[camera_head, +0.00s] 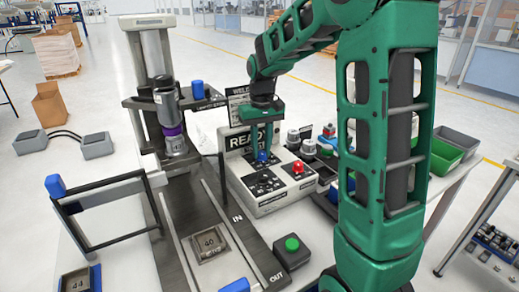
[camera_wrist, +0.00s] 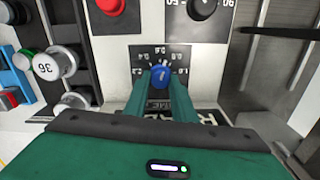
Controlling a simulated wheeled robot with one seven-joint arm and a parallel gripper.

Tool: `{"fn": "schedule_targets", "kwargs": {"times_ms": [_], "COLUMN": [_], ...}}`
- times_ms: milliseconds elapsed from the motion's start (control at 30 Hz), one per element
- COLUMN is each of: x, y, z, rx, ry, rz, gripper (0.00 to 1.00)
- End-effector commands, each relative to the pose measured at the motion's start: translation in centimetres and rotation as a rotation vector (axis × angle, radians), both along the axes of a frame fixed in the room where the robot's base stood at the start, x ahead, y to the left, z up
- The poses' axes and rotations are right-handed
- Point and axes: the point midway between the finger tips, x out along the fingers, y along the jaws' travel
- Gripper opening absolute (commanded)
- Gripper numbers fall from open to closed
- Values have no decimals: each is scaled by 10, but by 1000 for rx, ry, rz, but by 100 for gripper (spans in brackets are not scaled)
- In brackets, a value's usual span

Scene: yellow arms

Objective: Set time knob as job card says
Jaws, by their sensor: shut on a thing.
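The control box (camera_head: 268,202) is pale, with dark dial plates on its top. A blue knob (camera_head: 262,157) sits on its rear dial, also seen in the wrist view (camera_wrist: 160,74). A "TIME" label is partly visible beside that dial, behind my fingers; its small upside-down numbers are hard to read. My gripper (camera_wrist: 161,83) is shut on the blue knob, a finger on each side, and reaches down to it in the head view (camera_head: 263,146). A card headed "WELD" (camera_head: 238,94) stands behind, partly hidden by my arm; its smaller text is unreadable.
Grey-capped weights (camera_wrist: 50,64) stand beside the box.

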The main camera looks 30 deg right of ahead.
Motion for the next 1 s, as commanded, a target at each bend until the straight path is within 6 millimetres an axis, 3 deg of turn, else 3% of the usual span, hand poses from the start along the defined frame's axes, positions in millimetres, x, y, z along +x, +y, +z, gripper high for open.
{"fn": "schedule_targets", "kwargs": {"times_ms": [600,1000], "x": [3,3], "y": [3,2], "z": [2,2], "rx": [-2,-3], "ry": [-9,-10], "rz": [588,891], "gripper": [1,1]}}
